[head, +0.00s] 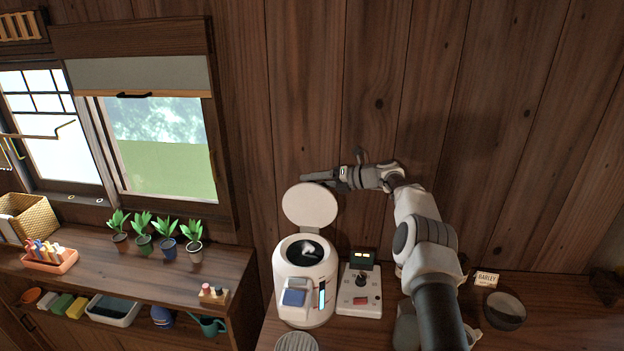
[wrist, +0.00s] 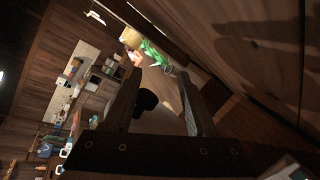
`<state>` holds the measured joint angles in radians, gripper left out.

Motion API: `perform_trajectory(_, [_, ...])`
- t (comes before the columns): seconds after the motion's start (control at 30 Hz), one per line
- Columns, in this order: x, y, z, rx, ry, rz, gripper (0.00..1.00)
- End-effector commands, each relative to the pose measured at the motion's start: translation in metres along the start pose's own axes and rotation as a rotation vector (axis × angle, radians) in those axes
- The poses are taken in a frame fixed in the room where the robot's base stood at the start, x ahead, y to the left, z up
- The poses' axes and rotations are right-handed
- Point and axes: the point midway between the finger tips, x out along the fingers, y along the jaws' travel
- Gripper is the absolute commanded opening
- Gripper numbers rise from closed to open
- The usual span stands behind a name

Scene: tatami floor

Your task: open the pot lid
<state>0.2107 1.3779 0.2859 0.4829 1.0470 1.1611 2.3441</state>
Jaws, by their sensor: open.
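A white electric pot (head: 305,295) stands on the wooden counter in the head view. Its round white lid (head: 309,205) is up, tilted back above the rear rim, and the dark inside of the pot shows. My gripper (head: 310,178) is at the top edge of the raised lid; whether it touches the lid I cannot tell. In the wrist view my gripper (wrist: 160,75) has its two fingers spread apart. A pale surface, perhaps the lid, and a dark rounded shape lie between and beyond them.
A white control box (head: 359,290) with a small display stands right of the pot. A dark bowl (head: 504,310) and a barley label (head: 487,279) are farther right. Potted plants (head: 168,240) line the left shelf. The plank wall (head: 310,90) is close behind my gripper.

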Motion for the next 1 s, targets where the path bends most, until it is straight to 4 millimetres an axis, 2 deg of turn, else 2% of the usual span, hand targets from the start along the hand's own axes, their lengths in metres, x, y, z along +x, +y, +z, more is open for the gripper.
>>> perform_trajectory(0.03, [0.0014, -0.0112, -0.0105, 0.008, 0.018, -0.013, 0.42])
perform_trajectory(0.13, [0.002, -0.0107, -0.0106, 0.007, 0.019, -0.013, 0.6])
perform_trajectory(0.17, [0.0023, -0.0104, -0.0106, 0.007, 0.019, -0.012, 0.63])
perform_trajectory(0.83, [0.0047, -0.0065, -0.0095, 0.004, 0.019, -0.008, 0.63])
perform_trajectory(1.0, [-0.0024, -0.0064, -0.0079, 0.004, 0.016, -0.008, 0.63])
